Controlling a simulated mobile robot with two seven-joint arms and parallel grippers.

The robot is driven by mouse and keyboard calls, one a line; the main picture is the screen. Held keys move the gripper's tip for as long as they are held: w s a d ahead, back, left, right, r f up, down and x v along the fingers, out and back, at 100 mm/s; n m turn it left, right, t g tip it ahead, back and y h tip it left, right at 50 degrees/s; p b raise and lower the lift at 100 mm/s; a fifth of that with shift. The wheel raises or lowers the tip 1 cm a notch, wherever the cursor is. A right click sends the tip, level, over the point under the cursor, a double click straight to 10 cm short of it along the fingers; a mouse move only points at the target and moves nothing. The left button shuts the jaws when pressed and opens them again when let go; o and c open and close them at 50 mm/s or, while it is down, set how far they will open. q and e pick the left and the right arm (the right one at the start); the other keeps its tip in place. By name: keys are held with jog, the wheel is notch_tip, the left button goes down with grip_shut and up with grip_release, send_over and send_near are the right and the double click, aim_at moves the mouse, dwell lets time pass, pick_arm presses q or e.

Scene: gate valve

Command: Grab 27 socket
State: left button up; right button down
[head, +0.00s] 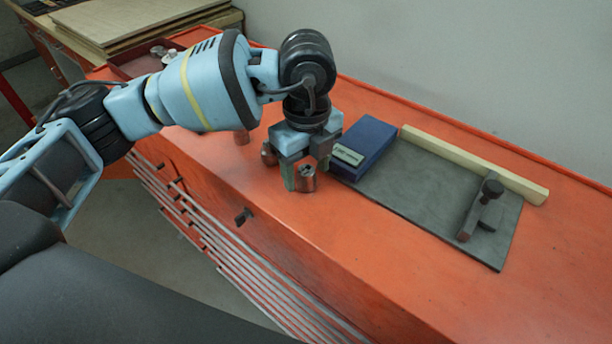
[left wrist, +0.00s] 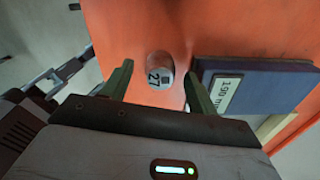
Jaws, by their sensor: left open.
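The 27 socket (head: 306,179) is a short metal cylinder standing upright on the orange cabinet top. In the left wrist view the socket (left wrist: 160,76) shows its end face marked 27 with a dark square hole. My left gripper (head: 303,180) points down at the socket. Its two green fingers are open, and in the left wrist view (left wrist: 157,90) they stand on either side of the socket, with gaps between. I cannot tell how far the fingertips reach down its sides. My right gripper is not in view.
Another socket (head: 269,154) stands just left of the gripper, and one more (head: 242,138) is further back. A blue box (head: 369,139) with a label lies close on the right. A grey mat (head: 410,190) holds a dark clamp-like tool (head: 480,212). The orange top's front is clear.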

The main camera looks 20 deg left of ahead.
pick_arm(q)
jog(key=shift+f, duration=0.6)
jog(key=shift+c, duration=0.2)
jog(key=c, duration=1.1)
jog(key=shift+r, duration=0.1)
jog(key=shift+r, duration=0.45)
jog(key=r, duration=0.2)
jog(key=shift+s+a+r, duration=0.25)
jog(key=shift+s+r, duration=0.05)
jog(key=s+a, duration=0.3)
jog(key=s+a+r, duration=0.1)
jog(key=s+a, duration=0.6)
jog(key=s, duration=0.1)
jog(key=shift+a+r, duration=0.2)
